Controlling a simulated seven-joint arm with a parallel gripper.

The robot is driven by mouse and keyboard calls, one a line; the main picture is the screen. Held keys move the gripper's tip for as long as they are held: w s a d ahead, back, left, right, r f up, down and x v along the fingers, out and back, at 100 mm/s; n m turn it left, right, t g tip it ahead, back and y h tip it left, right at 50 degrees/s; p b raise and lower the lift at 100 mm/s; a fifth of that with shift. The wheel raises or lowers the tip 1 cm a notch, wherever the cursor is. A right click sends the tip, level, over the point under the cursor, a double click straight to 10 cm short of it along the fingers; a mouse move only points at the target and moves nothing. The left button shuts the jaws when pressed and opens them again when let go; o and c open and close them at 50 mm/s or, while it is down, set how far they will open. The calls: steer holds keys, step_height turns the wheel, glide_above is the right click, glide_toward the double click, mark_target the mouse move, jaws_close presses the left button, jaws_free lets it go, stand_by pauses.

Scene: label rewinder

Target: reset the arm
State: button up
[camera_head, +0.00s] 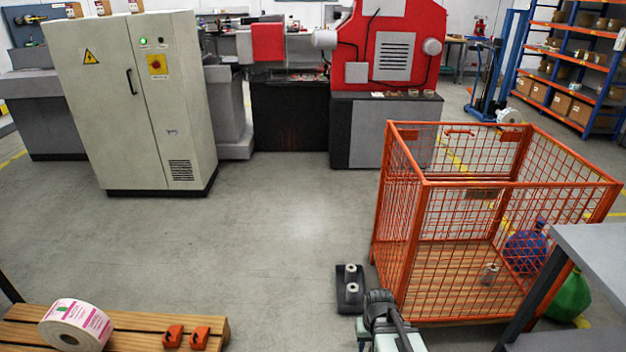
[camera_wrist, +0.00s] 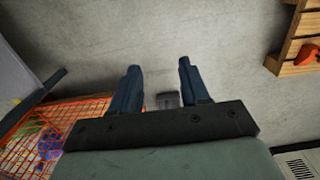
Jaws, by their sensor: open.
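My gripper (camera_wrist: 158,68) is open, with two dark fingers apart and nothing held between them. In the head view my gripper (camera_head: 381,296) shows at the bottom, right of the middle, in front of the orange cage's near left corner. Its fingertips are hard to make out there. A small dark tray (camera_head: 343,302) with two small pale rolls (camera_head: 351,277) stands on the floor just left of it. In the wrist view a small grey object (camera_wrist: 167,101) lies beyond the finger bases, partly hidden by the gripper body.
An orange mesh cage (camera_head: 427,183) holds a blue bag (camera_head: 526,250) and a small roll. A grey table (camera_head: 597,262) is at right. A wooden slatted surface (camera_head: 135,325) at lower left bears a label roll (camera_head: 75,326) and orange pieces. Open floor (camera_head: 270,240) lies between.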

steer(key=s+f+g, duration=0.3)
steer(key=s+f, duration=0.6)
steer(key=s, duration=0.5)
steer(key=s+f+g, duration=0.3)
steer(key=s+f, duration=0.7)
steer(key=s, duration=0.4)
steer(key=shift+s+g, duration=0.3)
